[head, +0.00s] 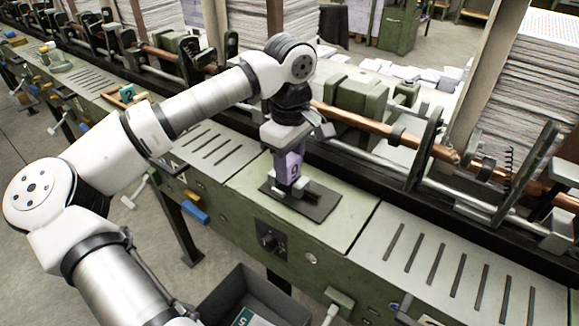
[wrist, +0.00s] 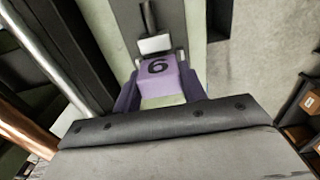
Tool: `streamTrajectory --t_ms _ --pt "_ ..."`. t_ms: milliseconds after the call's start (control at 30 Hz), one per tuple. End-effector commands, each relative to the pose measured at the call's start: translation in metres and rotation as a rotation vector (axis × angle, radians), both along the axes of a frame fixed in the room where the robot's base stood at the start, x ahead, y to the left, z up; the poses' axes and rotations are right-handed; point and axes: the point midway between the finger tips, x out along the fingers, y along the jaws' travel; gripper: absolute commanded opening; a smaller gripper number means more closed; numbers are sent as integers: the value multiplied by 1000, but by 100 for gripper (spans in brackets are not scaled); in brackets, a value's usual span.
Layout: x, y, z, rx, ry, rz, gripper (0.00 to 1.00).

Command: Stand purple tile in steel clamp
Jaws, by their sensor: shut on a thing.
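The purple tile (head: 289,168) is upright in my gripper (head: 286,152), above the green machine top. In the wrist view the tile (wrist: 158,72) shows a dark numeral that reads as 6 or 9, with a finger on each side. My gripper is shut on the tile. The steel clamp (head: 301,183) is a small pale metal fixture on a dark base plate (head: 318,204). The tile's lower end is at the clamp; I cannot tell whether it is seated between the jaws. In the wrist view a pale clamp block (wrist: 155,44) shows just beyond the tile.
A copper-coloured roller (head: 350,119) and metal rails run behind the clamp. A slotted grey panel (head: 450,265) lies to the right. A dark grey bin (head: 222,294) with papers stands below the front edge. The green top (head: 345,235) around the base plate is clear.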

Motion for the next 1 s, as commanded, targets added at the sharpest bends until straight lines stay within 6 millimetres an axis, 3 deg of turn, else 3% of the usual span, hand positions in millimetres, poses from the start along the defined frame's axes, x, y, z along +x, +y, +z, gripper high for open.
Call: streamTrajectory --t_ms 167,500,533,700,1000 --pt "0 0 -22 0 1 1 18" --pt "0 0 -27 0 0 1 18" --pt "0 0 -26 0 0 1 43" --pt "0 0 -25 0 0 1 63" --pt "0 0 -23 0 0 1 63"
